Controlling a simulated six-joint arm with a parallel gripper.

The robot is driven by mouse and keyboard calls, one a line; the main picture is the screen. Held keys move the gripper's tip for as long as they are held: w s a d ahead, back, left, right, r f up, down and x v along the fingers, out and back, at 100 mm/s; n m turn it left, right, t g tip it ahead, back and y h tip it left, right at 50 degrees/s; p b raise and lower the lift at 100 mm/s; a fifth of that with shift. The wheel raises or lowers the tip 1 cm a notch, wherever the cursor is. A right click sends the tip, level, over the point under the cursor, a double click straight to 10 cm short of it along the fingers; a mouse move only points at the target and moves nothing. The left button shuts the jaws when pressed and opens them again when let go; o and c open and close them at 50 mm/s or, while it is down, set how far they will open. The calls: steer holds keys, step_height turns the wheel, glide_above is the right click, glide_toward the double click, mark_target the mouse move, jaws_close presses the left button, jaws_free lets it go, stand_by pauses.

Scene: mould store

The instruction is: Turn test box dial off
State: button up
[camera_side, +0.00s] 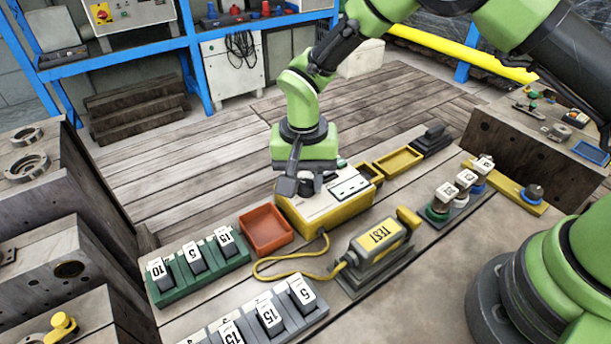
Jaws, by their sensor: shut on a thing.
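The test box (348,211) is a yellow case with a pale top panel. It stands near the middle of the bench. My gripper (297,188) points down over the left part of its top and is shut on the dial there. The dial is mostly hidden by the dark fingers, so I cannot tell where it points. A yellow cable (290,277) runs from the box to a grey and yellow unit marked TEST (378,243) in front.
An orange tray (265,232) is close left of the box. A green rack (195,268) and a grey rack (262,318) hold numbered blocks. Yellow trays (398,162) lie behind right. Numbered pieces (461,184) stand at the right. Some bench is bare at front right.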

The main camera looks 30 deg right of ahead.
mark_target(306, 184)
steer(key=n, duration=1)
steer(key=shift+n, duration=0.4)
steer(key=shift+s+n, duration=0.1)
steer(key=shift+n, duration=1.6)
steer(key=o, duration=0.9)
steer(key=shift+o, duration=0.2)
step_height(306, 184, up, 10)
